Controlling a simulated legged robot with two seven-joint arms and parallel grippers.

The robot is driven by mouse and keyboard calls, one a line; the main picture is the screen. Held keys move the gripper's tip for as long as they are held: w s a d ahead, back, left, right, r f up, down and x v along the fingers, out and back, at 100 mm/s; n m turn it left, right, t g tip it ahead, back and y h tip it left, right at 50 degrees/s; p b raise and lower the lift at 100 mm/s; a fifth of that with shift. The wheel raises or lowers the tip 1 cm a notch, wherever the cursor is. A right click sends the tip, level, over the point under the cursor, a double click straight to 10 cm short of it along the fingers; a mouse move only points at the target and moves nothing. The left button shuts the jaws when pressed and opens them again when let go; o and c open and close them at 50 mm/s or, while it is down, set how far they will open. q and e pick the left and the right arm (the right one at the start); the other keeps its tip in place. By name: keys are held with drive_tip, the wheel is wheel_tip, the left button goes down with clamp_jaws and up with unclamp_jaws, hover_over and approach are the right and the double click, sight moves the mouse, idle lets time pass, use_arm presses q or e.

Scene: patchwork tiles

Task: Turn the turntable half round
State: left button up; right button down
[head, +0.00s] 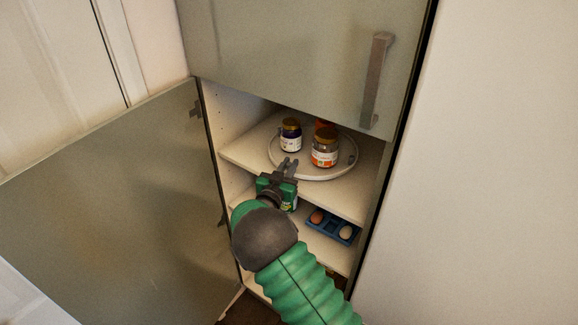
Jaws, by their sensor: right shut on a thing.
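The turntable (318,176) is a round, pale tray with a raised rim on the upper visible shelf of an open cabinet. On it stand a dark jar with a white label (290,136), a jar with an orange and white label (325,150), and an orange item (322,124) partly hidden behind them. My right gripper (288,163) reaches in from below, its fingers at the turntable's front left rim. It appears shut on the rim; the exact contact is small and partly hidden. My left gripper is out of view.
The lower cabinet door (110,210) stands open at the left. An upper door (290,50) with a bar handle (376,80) is closed above. On the shelf below sit a blue egg tray (333,228) and a green item (291,205), partly hidden by my gripper.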

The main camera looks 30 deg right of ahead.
sight(313, 177)
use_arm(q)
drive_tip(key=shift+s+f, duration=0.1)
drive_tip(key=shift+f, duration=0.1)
use_arm(e)
drive_tip(key=shift+s+f, duration=0.1)
drive_tip(key=shift+f, duration=0.2)
idle(0.4)
